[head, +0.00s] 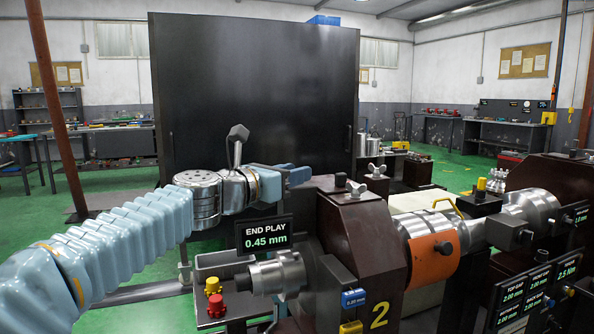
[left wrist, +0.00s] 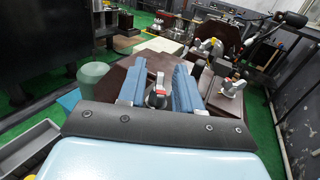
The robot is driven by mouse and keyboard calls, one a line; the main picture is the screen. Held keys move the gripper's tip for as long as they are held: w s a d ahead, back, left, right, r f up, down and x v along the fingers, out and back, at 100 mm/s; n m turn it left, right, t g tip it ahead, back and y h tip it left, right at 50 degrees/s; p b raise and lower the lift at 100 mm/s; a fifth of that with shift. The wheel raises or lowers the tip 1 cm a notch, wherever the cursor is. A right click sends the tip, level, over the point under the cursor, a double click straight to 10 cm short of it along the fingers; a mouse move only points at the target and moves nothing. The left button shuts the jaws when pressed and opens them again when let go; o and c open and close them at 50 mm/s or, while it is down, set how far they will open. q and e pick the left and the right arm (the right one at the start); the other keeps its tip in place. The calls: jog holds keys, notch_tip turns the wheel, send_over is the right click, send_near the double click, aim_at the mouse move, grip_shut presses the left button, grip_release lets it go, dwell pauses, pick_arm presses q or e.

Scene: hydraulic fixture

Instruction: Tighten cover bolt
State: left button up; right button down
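My left gripper (head: 300,176) reaches in from the left, level with the top of the dark brown housing (head: 365,235). In the left wrist view its two blue fingers stand apart (left wrist: 159,92). A small bolt head with a grey and red top (left wrist: 158,92) shows between them, with gaps on both sides. I cannot tell how far beyond the fingertips it is. On the housing top are a dark knob (head: 340,180) and wing-headed bolts, one near the front (head: 357,189) and one behind (head: 376,171). Another winged bolt (left wrist: 232,87) shows right of the fingers. My right gripper is not in view.
An END PLAY display reading 0.45 mm (head: 265,235) stands in front of the gripper. A shaft with an orange collar (head: 435,257) runs right. A tall black panel (head: 255,90) stands behind.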

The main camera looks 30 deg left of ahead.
pick_arm(q)
jog(key=shift+x, duration=0.75)
grip_shut()
